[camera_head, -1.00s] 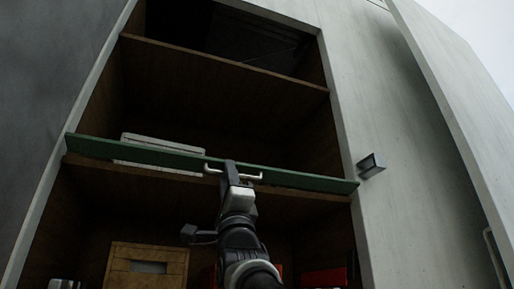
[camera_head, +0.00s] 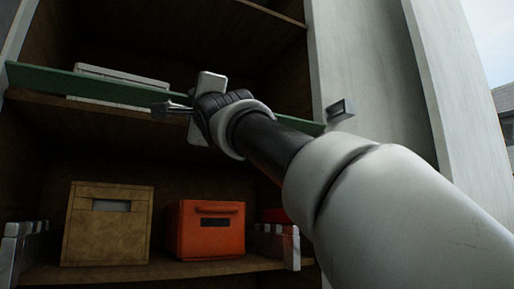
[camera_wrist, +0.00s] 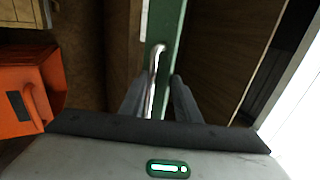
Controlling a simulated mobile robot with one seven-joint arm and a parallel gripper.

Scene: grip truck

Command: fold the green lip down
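The green lip (camera_head: 60,82) is a long strip along the front edge of the middle shelf and stands up from it. In the wrist view the lip (camera_wrist: 167,28) runs up the picture, with its metal bar handle (camera_wrist: 155,72) on it. My gripper (camera_wrist: 161,82) has one finger on each side of the handle. A gap shows between the handle and the right finger; the left finger is close to the handle, and contact is unclear.
A white case (camera_head: 122,82) lies behind the lip on the middle shelf. A tan box (camera_head: 107,228) and an orange box (camera_head: 205,235) stand on the shelf below. A small metal block (camera_head: 340,110) sits on the pale post at the lip's right end. The upper shelf's visible part is dark.

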